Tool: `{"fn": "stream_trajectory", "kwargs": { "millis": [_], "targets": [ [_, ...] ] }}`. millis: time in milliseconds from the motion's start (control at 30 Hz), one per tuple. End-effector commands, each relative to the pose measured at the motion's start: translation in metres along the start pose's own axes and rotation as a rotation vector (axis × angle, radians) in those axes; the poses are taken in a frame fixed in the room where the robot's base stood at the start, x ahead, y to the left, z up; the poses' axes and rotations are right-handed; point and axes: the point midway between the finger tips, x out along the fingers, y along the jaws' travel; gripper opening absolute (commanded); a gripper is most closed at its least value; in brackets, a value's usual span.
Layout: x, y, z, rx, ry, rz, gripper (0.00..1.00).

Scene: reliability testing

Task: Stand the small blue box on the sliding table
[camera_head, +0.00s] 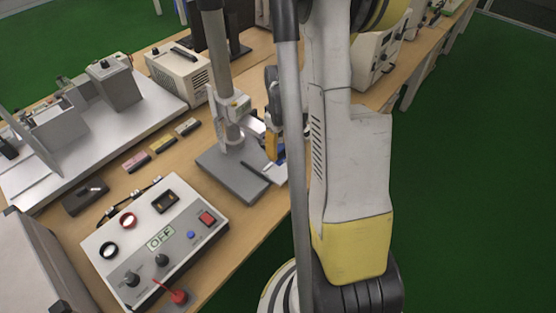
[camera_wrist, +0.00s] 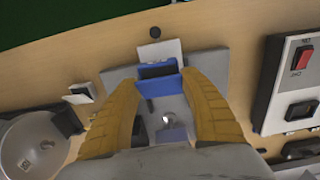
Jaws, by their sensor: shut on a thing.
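My gripper (camera_wrist: 158,84) has its yellow fingers on either side of the small blue box (camera_wrist: 160,87), shut on it. The box has a dark upper face and a blue side in the wrist view. In the head view my gripper (camera_head: 273,147) is partly hidden behind my arm, with a bit of blue beside the yellow finger. A pale plate (camera_wrist: 157,49), likely the sliding table, lies just beyond the box over the grey stand base (camera_wrist: 207,64). In the head view the stand base (camera_head: 232,182) lies below my gripper. I cannot tell whether the box touches the plate.
The stand's metal column (camera_head: 218,70) rises close to the left of my gripper. A control box (camera_head: 155,240) with knobs and a red switch stands at the front. Several small boxes (camera_head: 162,144) lie on the wooden table. Green floor is open at the right.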

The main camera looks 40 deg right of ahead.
Motion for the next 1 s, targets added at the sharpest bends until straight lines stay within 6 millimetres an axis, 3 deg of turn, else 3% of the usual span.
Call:
{"fn": "stream_trajectory", "kwargs": {
  "millis": [167,400,1000],
  "targets": [
    [0.01,-0.003,-0.006,0.0,0.0,0.0,0.22],
    [0.044,-0.003,-0.005,0.0,0.0,0.0,0.22],
    [0.054,-0.003,-0.005,0.0,0.0,0.0,0.22]
  ]
}}
